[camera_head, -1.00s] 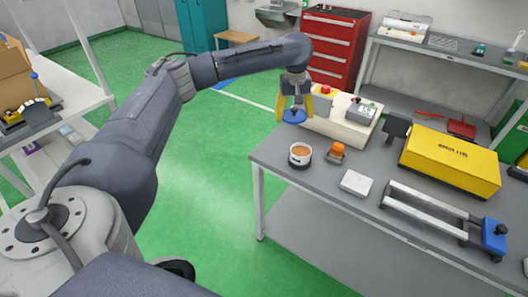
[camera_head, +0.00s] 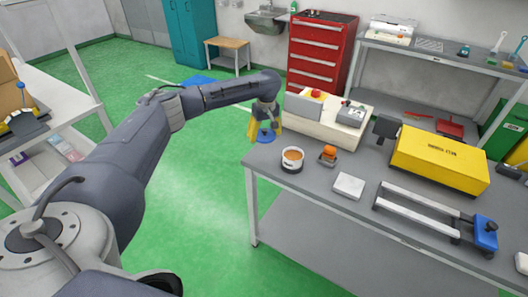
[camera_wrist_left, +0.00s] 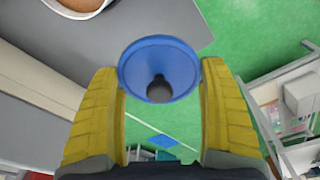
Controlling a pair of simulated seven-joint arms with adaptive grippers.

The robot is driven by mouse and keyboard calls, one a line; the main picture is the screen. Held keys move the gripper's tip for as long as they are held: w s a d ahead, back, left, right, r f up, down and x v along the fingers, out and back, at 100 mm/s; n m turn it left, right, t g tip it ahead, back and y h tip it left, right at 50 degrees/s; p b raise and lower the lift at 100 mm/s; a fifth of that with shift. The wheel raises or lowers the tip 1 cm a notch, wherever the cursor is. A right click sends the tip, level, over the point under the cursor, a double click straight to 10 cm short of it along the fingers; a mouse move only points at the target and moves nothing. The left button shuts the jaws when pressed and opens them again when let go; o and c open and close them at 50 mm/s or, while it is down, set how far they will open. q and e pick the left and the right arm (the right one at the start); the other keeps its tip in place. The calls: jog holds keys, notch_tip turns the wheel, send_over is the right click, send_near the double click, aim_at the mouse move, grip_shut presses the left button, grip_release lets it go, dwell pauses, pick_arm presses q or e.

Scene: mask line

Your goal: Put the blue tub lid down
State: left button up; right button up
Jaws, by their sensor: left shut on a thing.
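The blue tub lid (camera_head: 264,137) is a round disc with a black knob. My left gripper (camera_head: 265,127) has yellow fingers and is shut on it. In the left wrist view the lid (camera_wrist_left: 159,62) sits between the two fingers, which flank its rim. The lid is held in the air at the far left corner of the grey table (camera_head: 315,185). The white tub (camera_head: 292,166), open with orange-brown contents, stands on the table to the right of the lid, apart from it. My right gripper is not in view.
An orange-topped item (camera_head: 328,156) and a white block (camera_head: 348,185) stand near the tub. A cream control box (camera_head: 325,117) with a red button is behind them. A yellow case (camera_head: 440,160) and a rail frame (camera_head: 425,210) are further right. Green floor lies left of the table.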

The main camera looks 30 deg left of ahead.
aim_at(264, 155)
pick_arm(q)
jog(key=shift+f, duration=4.7)
jog(key=shift+f, duration=0.6)
jog(key=o, duration=1)
jog(key=shift+f, duration=0.1)
jog(key=r, duration=0.9)
jog(key=d+r, duration=0.1)
jog(key=r, duration=0.3)
jog(key=shift+s+r, duration=0.2)
jog(key=shift+s, duration=0.2)
jog(key=shift+f, duration=0.1)
